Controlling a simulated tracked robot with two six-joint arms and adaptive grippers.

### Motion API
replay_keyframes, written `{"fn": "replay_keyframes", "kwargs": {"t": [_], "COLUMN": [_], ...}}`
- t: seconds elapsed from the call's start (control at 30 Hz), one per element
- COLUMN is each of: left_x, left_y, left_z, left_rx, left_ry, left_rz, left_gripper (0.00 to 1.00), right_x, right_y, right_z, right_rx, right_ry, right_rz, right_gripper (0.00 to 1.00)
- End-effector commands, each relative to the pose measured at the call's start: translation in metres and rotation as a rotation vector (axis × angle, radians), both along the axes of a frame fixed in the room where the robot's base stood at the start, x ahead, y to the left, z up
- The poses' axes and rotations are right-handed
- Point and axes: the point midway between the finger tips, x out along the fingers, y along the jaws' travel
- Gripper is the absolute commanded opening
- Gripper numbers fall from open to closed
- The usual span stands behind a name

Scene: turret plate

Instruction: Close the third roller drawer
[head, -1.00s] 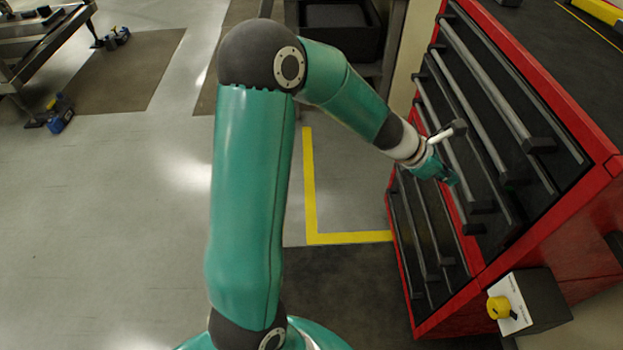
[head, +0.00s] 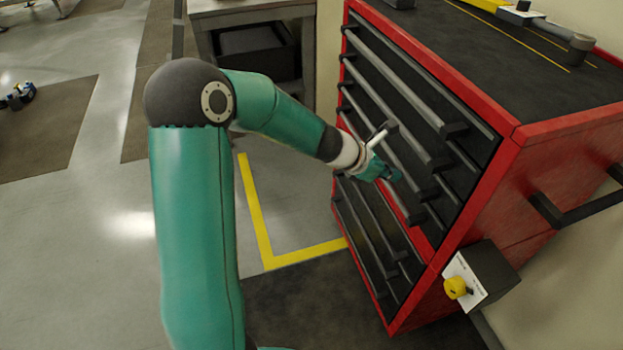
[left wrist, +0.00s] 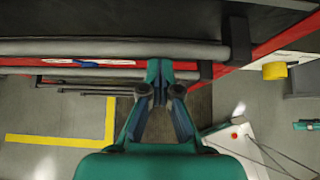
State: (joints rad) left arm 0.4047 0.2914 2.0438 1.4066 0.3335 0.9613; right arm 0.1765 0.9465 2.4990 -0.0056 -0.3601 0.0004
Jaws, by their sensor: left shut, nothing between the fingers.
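The red roller cabinet (head: 515,165) stands at the right in the head view, with several dark drawers that have long grey bar handles. My left gripper (head: 393,175) is shut and empty at the cabinet's front, by the handles around the third drawer (head: 385,146). I cannot tell how far that drawer stands out. In the left wrist view, the shut fingers (left wrist: 160,76) lie right at a long grey handle bar (left wrist: 90,48); touching cannot be told. Below that bar, a blue and white item (left wrist: 100,62) shows against red. My right gripper is out of view.
A control box with a yellow knob (head: 456,288) is on the cabinet's near side, by a black side handle (head: 590,207). A bench with a black bin (head: 256,50) stands behind. Yellow floor tape (head: 300,257) runs beside the cabinet.

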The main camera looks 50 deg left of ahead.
Motion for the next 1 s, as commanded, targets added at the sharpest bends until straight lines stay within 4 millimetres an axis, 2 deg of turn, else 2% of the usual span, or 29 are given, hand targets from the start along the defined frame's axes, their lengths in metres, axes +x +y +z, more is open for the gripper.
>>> {"fn": "replay_keyframes", "kwargs": {"t": [0.03, 0.2, 0.3, 0.6, 0.9, 1.0], "left_x": [-0.001, -0.018, -0.035, -0.076, -0.089, -0.086], "left_y": [0.001, 0.007, 0.015, 0.032, 0.036, 0.028], "left_z": [0.004, -0.010, 0.014, 0.047, 0.055, 0.053], "left_rx": [-0.001, 0.002, 0.006, 0.005, 0.003, -0.003], "left_ry": [-0.012, 0.002, 0.001, 0.005, 0.008, 0.011], "left_rz": [-0.004, -0.010, -0.009, -0.009, -0.013, -0.033], "left_gripper": [0.00, 0.00, 0.00, 0.00, 0.00, 0.00], "right_x": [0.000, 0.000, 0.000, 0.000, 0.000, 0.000], "right_y": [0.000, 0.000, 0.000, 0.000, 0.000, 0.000], "right_z": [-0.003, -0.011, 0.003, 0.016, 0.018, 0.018], "right_rx": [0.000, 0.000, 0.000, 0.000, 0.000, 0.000], "right_ry": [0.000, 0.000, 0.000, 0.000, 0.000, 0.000], "right_rz": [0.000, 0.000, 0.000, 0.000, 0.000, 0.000], "right_gripper": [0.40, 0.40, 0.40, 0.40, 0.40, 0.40]}}
